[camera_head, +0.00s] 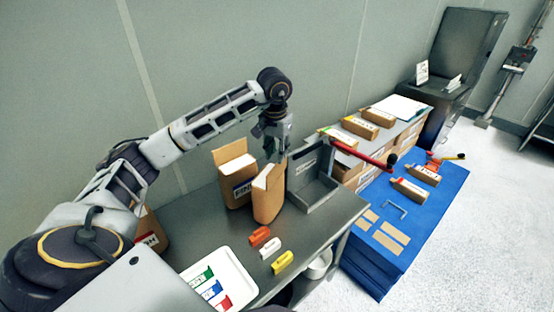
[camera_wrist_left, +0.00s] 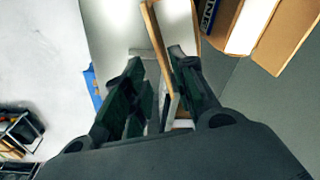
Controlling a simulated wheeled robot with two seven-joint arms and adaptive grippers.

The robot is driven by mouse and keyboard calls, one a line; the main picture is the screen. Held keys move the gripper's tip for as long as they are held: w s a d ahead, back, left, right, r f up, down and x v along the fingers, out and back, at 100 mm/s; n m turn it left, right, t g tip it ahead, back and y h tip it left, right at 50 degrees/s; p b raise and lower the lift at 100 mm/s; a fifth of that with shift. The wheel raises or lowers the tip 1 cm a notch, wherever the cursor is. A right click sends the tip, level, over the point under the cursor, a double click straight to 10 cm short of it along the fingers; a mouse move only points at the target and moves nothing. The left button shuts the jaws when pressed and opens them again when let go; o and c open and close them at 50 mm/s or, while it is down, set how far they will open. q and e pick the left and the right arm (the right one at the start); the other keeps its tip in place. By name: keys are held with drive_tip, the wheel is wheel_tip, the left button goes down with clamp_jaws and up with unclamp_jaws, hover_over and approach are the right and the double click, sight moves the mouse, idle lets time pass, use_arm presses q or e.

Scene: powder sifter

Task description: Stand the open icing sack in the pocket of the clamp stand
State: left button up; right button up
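The open icing sack (camera_head: 268,198), brown with a white top, stands on the grey bench, slightly tilted in the picture. My left gripper (camera_head: 276,150) points down at its upper edge. In the left wrist view, the fingers (camera_wrist_left: 157,65) are on either side of a thin brown sack wall (camera_wrist_left: 156,30). A gap shows beside the left finger, so they look open around the wall. The grey clamp stand (camera_head: 327,189), with a tall back plate and an open pocket, stands just right of the sack. My right gripper is not in view.
A second open brown sack (camera_head: 233,185) with a blue label stands close behind left. Orange, white and yellow clips (camera_head: 270,248) lie in front, near a white tray (camera_head: 245,293). A red lever (camera_head: 358,153) reaches right from the stand. A blue table (camera_head: 375,270) and stacked boxes are beyond.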

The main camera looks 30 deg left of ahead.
use_arm(q)
drive_tip(key=r, duration=0.4)
drive_tip(key=shift+s+d+r, duration=0.1)
drive_tip(key=shift+s+r, duration=0.2)
drive_tip(key=shift+r, duration=0.1)
drive_tip(key=shift+o, duration=0.4)
drive_tip(key=shift+n, duration=0.3)
